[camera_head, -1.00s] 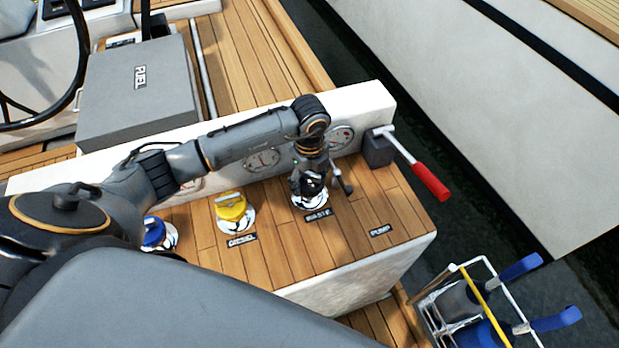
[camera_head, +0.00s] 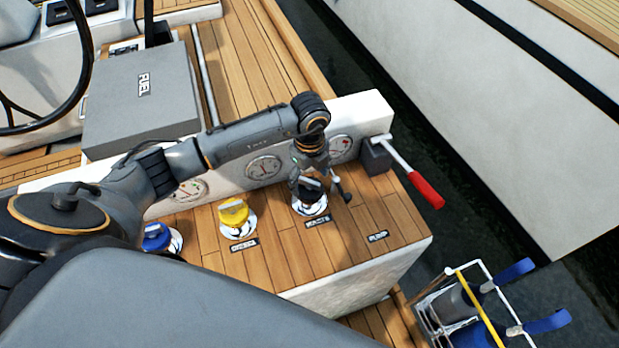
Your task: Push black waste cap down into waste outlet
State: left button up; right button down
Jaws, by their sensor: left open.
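The black waste cap (camera_head: 311,188) is at the waste outlet (camera_head: 313,208), a pale round fitting behind the waste label (camera_head: 318,221) on the wooden bench top. My left gripper (camera_head: 318,192) points down over the cap, its fingers open and spread to either side of it. One dark finger stands out to the right of the cap. The gripper hides part of the cap and outlet, so I cannot tell how deep the cap sits or whether the fingers touch it. My right gripper is not in view.
The yellow diesel cap (camera_head: 233,211) and a blue cap (camera_head: 157,236) are to the left. A pump with a red handle (camera_head: 426,191) stands right. Gauges line the white wall behind. The bench top before the pump is clear.

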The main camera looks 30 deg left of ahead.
pick_arm(q)
jog(key=shift+r+p, duration=2.5)
jog(key=shift+r, duration=1.05)
jog(key=shift+f, duration=0.1)
